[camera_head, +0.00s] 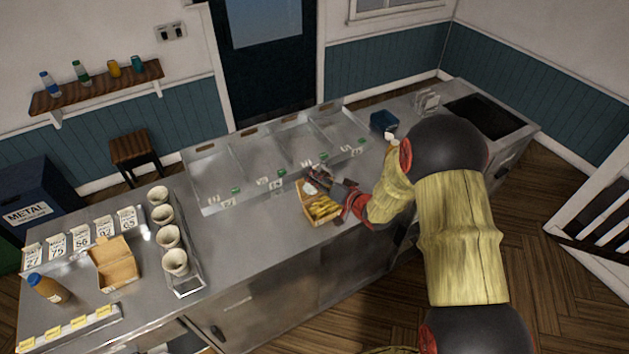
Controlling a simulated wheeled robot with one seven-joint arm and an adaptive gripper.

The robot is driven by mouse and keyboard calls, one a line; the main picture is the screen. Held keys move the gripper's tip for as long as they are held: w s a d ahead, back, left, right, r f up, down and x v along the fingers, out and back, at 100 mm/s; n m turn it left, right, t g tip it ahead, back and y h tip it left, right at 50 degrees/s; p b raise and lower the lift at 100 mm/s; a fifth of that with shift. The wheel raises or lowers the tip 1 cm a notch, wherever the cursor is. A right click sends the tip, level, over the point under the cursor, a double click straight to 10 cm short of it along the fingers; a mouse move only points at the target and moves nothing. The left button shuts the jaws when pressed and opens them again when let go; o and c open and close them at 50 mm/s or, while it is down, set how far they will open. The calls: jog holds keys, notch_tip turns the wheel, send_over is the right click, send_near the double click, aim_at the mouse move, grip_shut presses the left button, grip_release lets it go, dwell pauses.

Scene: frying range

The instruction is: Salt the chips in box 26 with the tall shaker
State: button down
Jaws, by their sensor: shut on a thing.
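An open cardboard box of yellow chips (322,209) stands on the steel counter, just in front of the divided steel trough. I cannot read a number on it. My gripper (326,184) is over the back of this box, shut on a small pale thing (311,188) that looks like the shaker. The gripper's fingers partly hide it, so its height and exact tilt are hard to tell. My arm reaches in from the right and covers part of the counter there.
The divided steel trough (222,172) has small tags and green pieces along its front edge. A blue container (384,121) stands beyond my arm. At left are an open cardboard box (113,264), a rack of pale cups (187,290), number cards (79,241) and an orange-brown bottle (47,288).

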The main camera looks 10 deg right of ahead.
aim_at(330, 173)
jog(key=d+r+n+h+b, duration=0.1)
jog(key=n+h+b, duration=0.1)
jog(key=n, duration=0.1)
jog(key=shift+w+d+r, duration=0.15)
jog(key=shift+d+r, duration=0.25)
jog(key=shift+w+d+r+n+h+b, duration=0.1)
jog(key=shift+d+r+n+h+b, duration=0.5)
jog(key=shift+n+h+b, duration=0.4)
jog(key=shift+a, duration=0.1)
